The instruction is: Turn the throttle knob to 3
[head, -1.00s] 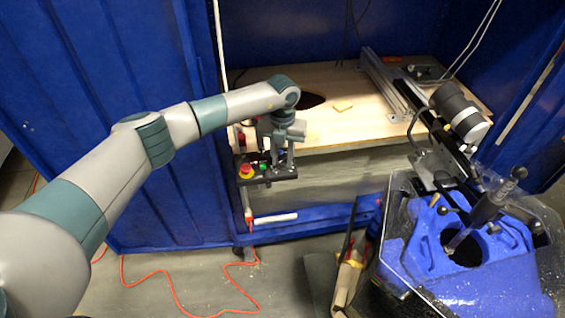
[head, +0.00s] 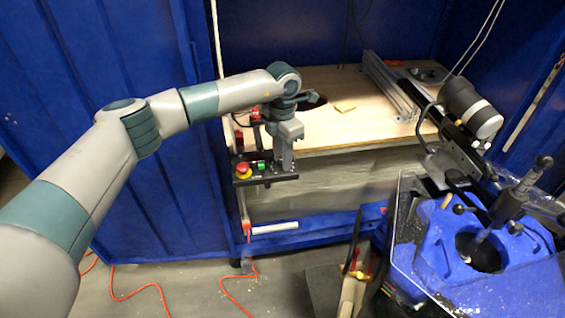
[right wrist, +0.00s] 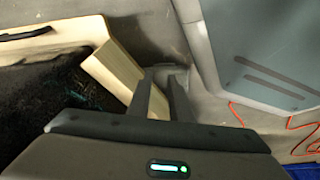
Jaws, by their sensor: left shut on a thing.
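The control panel (head: 250,182) is a small black box at the front left edge of the wooden bench. It carries a red and yellow emergency button (head: 242,171) and a green button (head: 261,167). My left gripper (head: 285,169) points down onto the right part of this panel. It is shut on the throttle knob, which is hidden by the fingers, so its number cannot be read. My right gripper (right wrist: 160,84) shows in the right wrist view, open, with nothing between its fingers, above the floor and a pale wooden piece.
A wooden bench (head: 330,120) with a metal rail (head: 388,88) stands inside blue walls. A blue tank (head: 430,240) with a handled shaft (head: 510,203) is at right. An orange cable (head: 140,295) lies on the grey floor. A white tube (head: 275,228) sticks out below the panel.

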